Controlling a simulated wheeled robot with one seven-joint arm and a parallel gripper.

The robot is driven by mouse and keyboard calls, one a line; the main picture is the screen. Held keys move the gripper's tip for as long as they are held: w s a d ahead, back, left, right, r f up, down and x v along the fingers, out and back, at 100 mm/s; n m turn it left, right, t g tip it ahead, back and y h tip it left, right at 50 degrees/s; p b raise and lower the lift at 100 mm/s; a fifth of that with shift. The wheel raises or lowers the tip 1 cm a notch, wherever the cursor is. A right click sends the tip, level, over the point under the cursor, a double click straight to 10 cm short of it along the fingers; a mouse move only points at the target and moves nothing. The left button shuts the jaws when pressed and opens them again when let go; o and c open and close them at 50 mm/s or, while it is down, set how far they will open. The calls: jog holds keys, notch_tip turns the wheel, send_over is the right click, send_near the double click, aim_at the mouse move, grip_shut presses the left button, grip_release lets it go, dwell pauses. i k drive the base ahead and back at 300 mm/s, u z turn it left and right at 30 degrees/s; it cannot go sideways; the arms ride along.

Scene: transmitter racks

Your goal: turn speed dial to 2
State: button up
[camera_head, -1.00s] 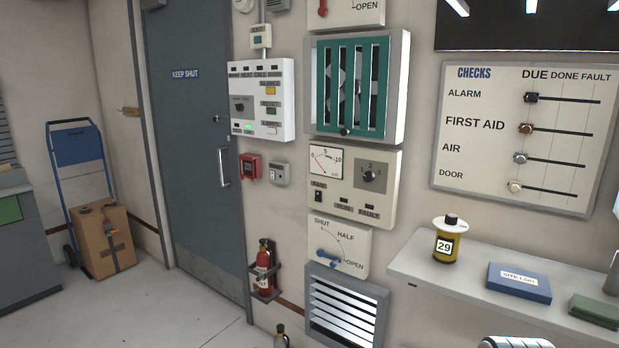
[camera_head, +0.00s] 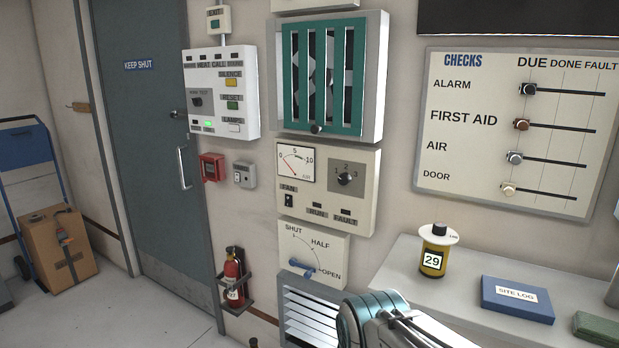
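The speed dial (camera_head: 345,179) is a dark round knob on a grey square plate marked 1, 2 and 3. It sits at the upper right of a cream fan panel (camera_head: 262,207) on the wall. The knob's pointer is too small for me to tell its setting. Part of my arm shows at the bottom, below and right of the panel and apart from the dial. My gripper's fingertips cannot be made out.
Left of the dial is an air gauge (camera_head: 296,162); a fan switch (camera_head: 289,201) is below it. A green-slatted fan housing (camera_head: 373,75) is above, a damper lever (camera_head: 304,268) below. A shelf (camera_head: 400,262) with a yellow tin (camera_head: 433,262) juts out at right.

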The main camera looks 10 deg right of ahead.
aim_at(344, 179)
jog(key=z, duration=0.3)
jog(key=i, duration=0.75)
jog(key=z, duration=0.45)
